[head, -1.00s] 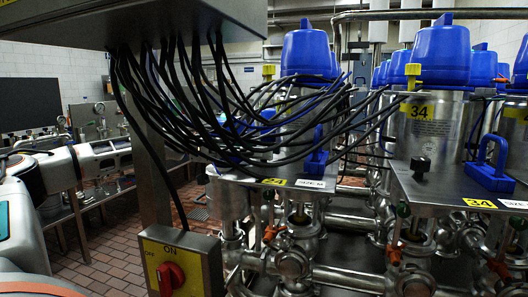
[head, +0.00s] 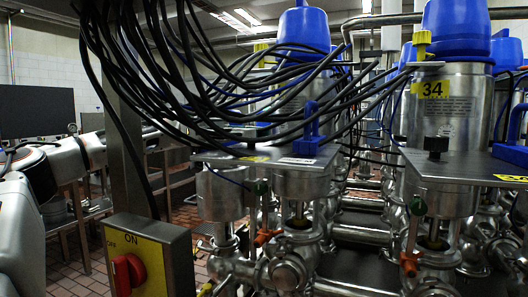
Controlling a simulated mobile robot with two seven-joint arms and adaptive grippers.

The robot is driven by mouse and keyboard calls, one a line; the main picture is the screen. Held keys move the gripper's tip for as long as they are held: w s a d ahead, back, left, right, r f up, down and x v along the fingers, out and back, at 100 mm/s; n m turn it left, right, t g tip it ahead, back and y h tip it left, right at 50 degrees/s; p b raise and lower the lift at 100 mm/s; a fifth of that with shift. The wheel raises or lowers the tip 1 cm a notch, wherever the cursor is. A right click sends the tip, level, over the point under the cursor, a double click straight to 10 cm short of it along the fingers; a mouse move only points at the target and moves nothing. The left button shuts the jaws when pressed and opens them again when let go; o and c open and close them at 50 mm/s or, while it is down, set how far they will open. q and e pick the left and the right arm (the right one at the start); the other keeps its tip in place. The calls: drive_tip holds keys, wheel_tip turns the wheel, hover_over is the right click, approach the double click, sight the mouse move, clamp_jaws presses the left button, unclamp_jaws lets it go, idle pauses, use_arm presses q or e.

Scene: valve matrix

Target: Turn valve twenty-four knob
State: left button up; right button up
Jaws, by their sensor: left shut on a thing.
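The steel valve unit with a blue cap (head: 303,28) stands in the middle of the head view. Its front plate (head: 290,175) has a yellow tag (head: 255,158) too small to read. Dark cables hang over the plate's left part and hide most of its knob. My left arm (head: 65,165) comes in from the left and passes behind a steel post. My left gripper (head: 218,138) is a dark shape among the cables at the plate's left end, shut on the knob; its fingers are hardly distinct. My right gripper is not in view.
A neighbouring valve tagged 34 (head: 432,88) stands at the right, with a black knob (head: 435,148) on its plate. A yellow ON/OFF box (head: 150,250) with a red switch is low at the left, by the steel post (head: 125,95). Cables (head: 225,70) cross the upper middle.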

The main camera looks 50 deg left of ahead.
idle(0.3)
use_arm(q)
drive_tip(key=o, duration=1.1)
drive_tip(key=v, duration=1.2)
